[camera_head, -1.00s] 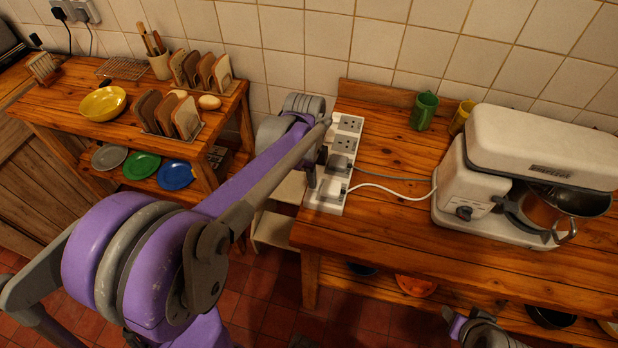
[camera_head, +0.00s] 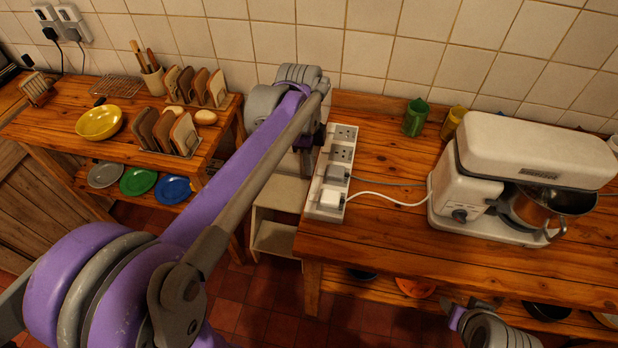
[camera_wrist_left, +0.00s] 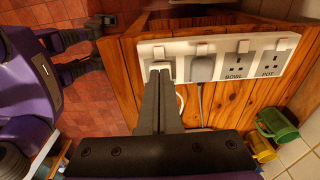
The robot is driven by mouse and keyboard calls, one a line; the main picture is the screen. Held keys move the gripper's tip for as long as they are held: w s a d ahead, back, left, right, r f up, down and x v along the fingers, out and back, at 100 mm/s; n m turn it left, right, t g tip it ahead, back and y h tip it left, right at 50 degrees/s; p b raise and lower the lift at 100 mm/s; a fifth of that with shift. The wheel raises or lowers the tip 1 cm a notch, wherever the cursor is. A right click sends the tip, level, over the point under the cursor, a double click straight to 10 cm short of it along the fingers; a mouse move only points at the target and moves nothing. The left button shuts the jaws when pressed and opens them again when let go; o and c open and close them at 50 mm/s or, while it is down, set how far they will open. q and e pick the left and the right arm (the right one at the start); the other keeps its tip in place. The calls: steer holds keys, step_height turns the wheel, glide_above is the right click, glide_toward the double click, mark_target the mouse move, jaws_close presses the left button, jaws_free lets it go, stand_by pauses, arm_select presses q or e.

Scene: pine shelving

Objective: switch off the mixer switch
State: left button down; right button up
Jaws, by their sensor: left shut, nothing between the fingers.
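The mixer (camera_head: 525,150) is white with a metal bowl and stands on the right wooden counter. Its white cable runs to a white plug (camera_head: 331,200) at the near end of a white socket strip (camera_head: 338,153). In the left wrist view the strip (camera_wrist_left: 222,47) has a row of rocker switches, one per socket. Sockets there read BOWL and POT; the labels by the two plugs are hidden. My left gripper (camera_head: 306,163) is shut and empty beside the strip. Its fingertips (camera_wrist_left: 159,73) overlap the leftmost plug in the wrist view; contact cannot be told. My right arm shows at bottom right, its fingers unclear.
A grey plug (camera_wrist_left: 203,67) with a grey cable sits beside the white one. Green (camera_head: 416,117) and yellow (camera_head: 454,122) mugs stand behind, near the tiled wall. A left bench holds toast racks and a yellow bowl (camera_head: 100,122). The counter front is clear.

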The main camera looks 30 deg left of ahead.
arm_select(q)
steer(key=r, duration=0.3)
steer(key=shift+s+a+r, duration=0.1)
steer(key=shift+a+r, duration=0.1)
steer(key=shift+r, duration=0.1)
steer(key=s+d+f+n+t, duration=0.2)
steer(key=s+f+n+t, duration=0.1)
steer(key=s+f+n, duration=0.2)
steer(key=s+d+f+n+t, duration=0.2)
steer(key=s+f+n, duration=0.3)
steer(key=s+n, duration=0.5)
steer(key=shift+d+f+t+y, duration=0.15)
steer(key=shift+d+t+y, duration=0.25)
steer(key=shift+d, duration=0.3)
